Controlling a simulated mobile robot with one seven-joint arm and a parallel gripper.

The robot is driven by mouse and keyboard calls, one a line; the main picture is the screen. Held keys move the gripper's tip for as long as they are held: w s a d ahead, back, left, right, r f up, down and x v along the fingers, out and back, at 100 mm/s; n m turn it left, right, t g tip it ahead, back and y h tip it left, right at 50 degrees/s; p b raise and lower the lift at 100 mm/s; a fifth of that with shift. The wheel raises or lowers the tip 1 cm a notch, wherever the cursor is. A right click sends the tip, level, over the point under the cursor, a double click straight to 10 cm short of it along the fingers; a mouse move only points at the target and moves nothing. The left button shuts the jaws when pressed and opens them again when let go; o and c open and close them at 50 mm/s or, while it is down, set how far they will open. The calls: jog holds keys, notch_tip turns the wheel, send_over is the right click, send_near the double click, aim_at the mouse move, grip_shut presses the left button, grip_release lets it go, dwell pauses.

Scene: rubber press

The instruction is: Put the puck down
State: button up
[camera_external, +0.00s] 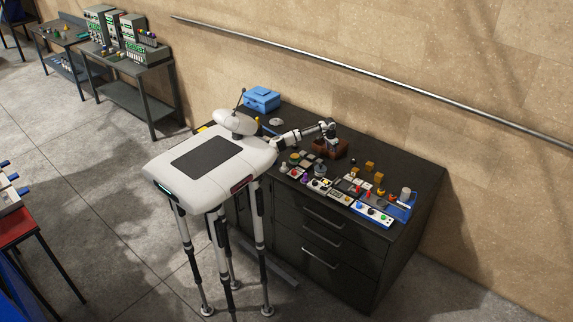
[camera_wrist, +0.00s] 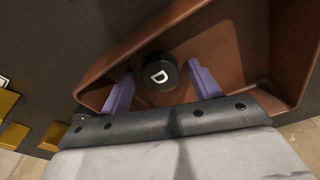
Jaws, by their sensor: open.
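The puck (camera_wrist: 159,71) is black and round with a white letter D on its top. It lies inside a brown open tray (camera_wrist: 240,38) in the wrist view. My gripper (camera_wrist: 163,82) is open, with one purple finger on each side of the puck. A gap shows between the puck and each finger. In the external view, my gripper (camera_external: 331,144) is over the brown tray (camera_external: 343,152) on the dark cabinet top. The puck is too small or hidden to make out there.
The dark cabinet (camera_external: 330,230) holds several button boxes and small parts to the right and front of the tray, with a blue and white panel (camera_external: 372,214) near its edge. A blue box (camera_external: 262,99) stands at the back left. Orange blocks (camera_wrist: 12,134) lie beside the tray.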

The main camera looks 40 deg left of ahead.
notch_tip(320, 180, up, 12)
jog(key=s+b, duration=0.1)
jog(key=b, duration=0.1)
jog(key=shift+s+a+r, duration=0.15)
jog(key=shift+a, duration=0.1)
dwell(1.5)
jog(key=m+g+h, duration=0.1)
jog(key=m+h, duration=0.7)
jog(key=m, duration=0.5)
send_near(380, 175)
jog(key=d+f, duration=0.1)
jog(key=d+f+p, duration=0.1)
jog(key=shift+d+f+m+h, duration=0.15)
jog(key=shift+f+m+h, duration=0.15)
jog(key=shift+a+f+p+x, duration=0.15)
jog(key=shift+p+x, duration=0.55)
jog(key=shift+x, duration=0.9)
jog(key=shift+a+f+p+x, duration=0.1)
jog(key=shift+p+x, duration=0.6)
jog(key=shift+x, duration=0.9)
jog(key=shift+r, duration=0.1)
grip_shut()
